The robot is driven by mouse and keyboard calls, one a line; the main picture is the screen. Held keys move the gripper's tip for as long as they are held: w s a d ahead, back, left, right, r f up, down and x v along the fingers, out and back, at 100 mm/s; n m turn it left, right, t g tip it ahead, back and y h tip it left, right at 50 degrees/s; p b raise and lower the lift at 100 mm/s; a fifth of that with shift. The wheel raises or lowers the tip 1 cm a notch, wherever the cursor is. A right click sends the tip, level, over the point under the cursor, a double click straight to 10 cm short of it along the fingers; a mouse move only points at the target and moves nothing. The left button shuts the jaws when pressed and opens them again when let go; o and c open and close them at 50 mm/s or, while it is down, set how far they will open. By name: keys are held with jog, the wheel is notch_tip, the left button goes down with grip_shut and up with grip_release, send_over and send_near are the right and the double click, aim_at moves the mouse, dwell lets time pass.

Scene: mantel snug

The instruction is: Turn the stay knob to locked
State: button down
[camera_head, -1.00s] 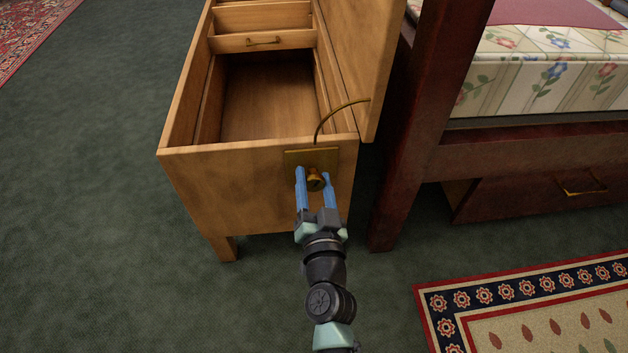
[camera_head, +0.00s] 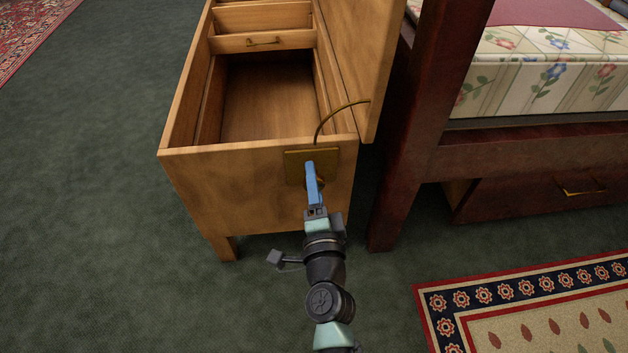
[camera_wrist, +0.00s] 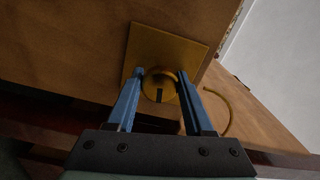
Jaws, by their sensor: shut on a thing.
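The stay knob is a round brass knob (camera_wrist: 159,86) with a dark slot mark, on a square brass plate (camera_head: 298,167) on the end face of the wooden chest. My gripper (camera_head: 312,172) has blue fingers, seen edge-on in the head view, where they hide most of the knob. In the wrist view my gripper (camera_wrist: 160,82) has one finger on each side of the knob and is shut on it. The chest lid (camera_head: 362,60) stands open, with a thin curved brass stay (camera_head: 333,115) running from the plate area to the lid.
The open chest (camera_head: 190,185) has a bare inside and a small drawer or tray (camera_head: 262,41) with a handle. A dark red bed post (camera_head: 415,130) stands close at the right of the lid. A patterned rug (camera_head: 530,315) lies at lower right. Green carpet (camera_head: 90,220) is clear at left.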

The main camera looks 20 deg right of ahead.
jog(key=shift+m, duration=1.2)
jog(key=shift+c, duration=1.5)
grip_release()
jog(key=b+v, duration=0.1)
jog(key=v, duration=1.2)
